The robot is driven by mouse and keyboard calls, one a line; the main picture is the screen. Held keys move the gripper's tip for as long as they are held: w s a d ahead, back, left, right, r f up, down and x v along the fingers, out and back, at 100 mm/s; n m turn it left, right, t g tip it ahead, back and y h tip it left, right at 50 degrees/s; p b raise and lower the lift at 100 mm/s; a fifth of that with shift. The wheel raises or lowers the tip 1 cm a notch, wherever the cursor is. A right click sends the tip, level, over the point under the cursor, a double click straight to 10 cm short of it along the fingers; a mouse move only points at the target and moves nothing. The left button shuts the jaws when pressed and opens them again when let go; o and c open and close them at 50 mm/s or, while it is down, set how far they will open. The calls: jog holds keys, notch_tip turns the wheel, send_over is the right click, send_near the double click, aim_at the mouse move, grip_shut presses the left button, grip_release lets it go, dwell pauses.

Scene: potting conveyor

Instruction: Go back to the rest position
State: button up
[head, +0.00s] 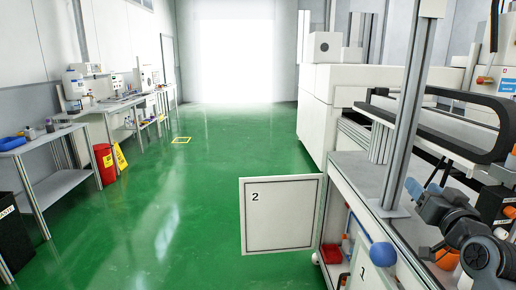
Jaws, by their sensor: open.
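My gripper does not show clearly anywhere in the head view; no fingertips can be made out. Grey and black jointed parts with orange show at the lower right, in front of the bench, cut off by the picture edge. I cannot tell from this view where my gripper is or whether it is near anything.
A cabinet door marked 2 (281,226) stands open into the aisle beside the right-hand bench. A grey metal post (408,95) rises from that bench. Workbenches (65,184), a red bin (104,164) and a yellow floor sign (120,157) line the left. The green floor (200,200) between is clear.

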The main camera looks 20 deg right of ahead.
jog(key=s+a+f+n+g+y, duration=0.1)
jog(key=s+a+f+n+y, duration=0.1)
jog(key=s+a+f, duration=1.45)
jog(key=s+a+r+n+y, duration=0.1)
jog(key=s+a, duration=0.3)
jog(key=s, duration=0.4)
jog(key=s+a+r+n+g+y, duration=0.1)
jog(key=s+a, duration=0.3)
jog(key=s, duration=0.4)
jog(key=s+a+r+n+y, duration=0.2)
jog(key=s+a, duration=0.3)
jog(key=s, duration=0.3)
jog(key=shift+s+r+n+y, duration=0.3)
jog(key=shift+s+r+n, duration=0.05)
jog(key=shift+n, duration=0.05)
